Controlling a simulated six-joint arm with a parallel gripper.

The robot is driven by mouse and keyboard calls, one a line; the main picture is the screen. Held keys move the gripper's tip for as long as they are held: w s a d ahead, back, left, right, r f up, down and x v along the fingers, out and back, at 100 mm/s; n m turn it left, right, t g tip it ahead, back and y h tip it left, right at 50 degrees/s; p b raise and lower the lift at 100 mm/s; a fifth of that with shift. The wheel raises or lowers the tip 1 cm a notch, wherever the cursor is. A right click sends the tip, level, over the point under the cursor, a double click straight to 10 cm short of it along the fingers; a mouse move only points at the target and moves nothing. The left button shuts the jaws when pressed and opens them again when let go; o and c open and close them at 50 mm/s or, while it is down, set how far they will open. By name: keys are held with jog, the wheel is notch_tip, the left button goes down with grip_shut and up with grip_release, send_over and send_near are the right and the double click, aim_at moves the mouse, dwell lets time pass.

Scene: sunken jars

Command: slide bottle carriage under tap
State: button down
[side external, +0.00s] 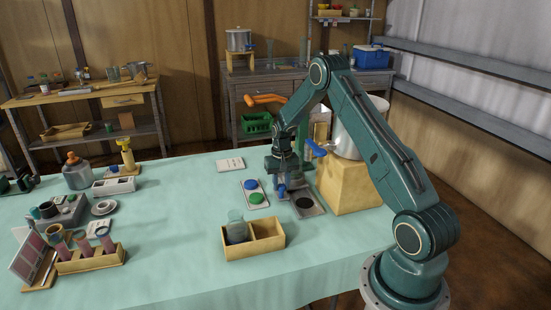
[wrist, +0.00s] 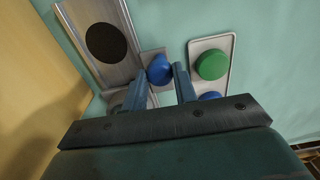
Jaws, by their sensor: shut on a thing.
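A metal track plate (side external: 316,211) with a dark round spot (side external: 304,203) lies on the table in front of the wooden block. It also shows at the upper left of the wrist view (wrist: 125,25). My gripper (side external: 283,186) is low over the track's far-left end. Its fingers (wrist: 160,86) are shut on a blue knob (wrist: 159,69), which sits at the track's edge beside a small grey plate. The carriage body and any bottle on it are mostly hidden by my gripper. The tap with a blue handle (side external: 316,148) sticks out from the steel pot (side external: 347,138) on the block.
A pale tray with a green button (wrist: 212,64) and a blue button (side external: 250,184) lies close beside my gripper. The wooden block (side external: 349,187) bounds the track's right side. A two-compartment wooden box (side external: 267,245) stands nearer the front.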

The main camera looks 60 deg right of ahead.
jog(key=shift+s+a, duration=4.4)
jog(key=shift+a, duration=0.05)
jog(key=c, duration=1.2)
grip_release()
jog(key=shift+s, duration=0.1)
jog(key=shift+o, duration=0.5)
jog(key=shift+r, duration=0.1)
